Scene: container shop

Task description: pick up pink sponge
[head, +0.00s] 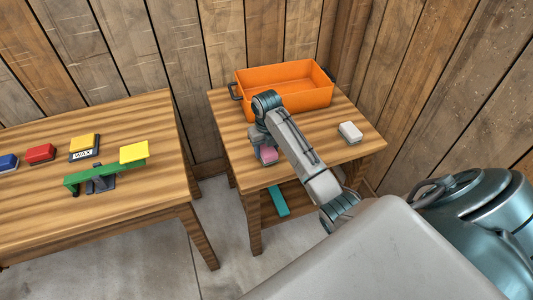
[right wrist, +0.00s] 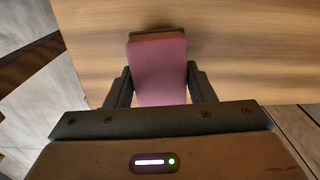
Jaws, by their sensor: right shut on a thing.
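The pink sponge (head: 268,154) shows on the small right-hand table in the head view, partly hidden by my right arm. In the right wrist view the sponge (right wrist: 158,70) is a pink block with a dark far edge. My right gripper (right wrist: 159,85) is shut on it, one finger against each side. Whether the sponge touches the tabletop or is just above it, I cannot tell. My left gripper is not in view.
An orange bin (head: 285,90) stands at the back of the small table (head: 222,108), with a white block (head: 350,133) to its right. A teal item (head: 278,201) lies on the shelf below. The left table holds a green stand (head: 105,177) and several coloured blocks.

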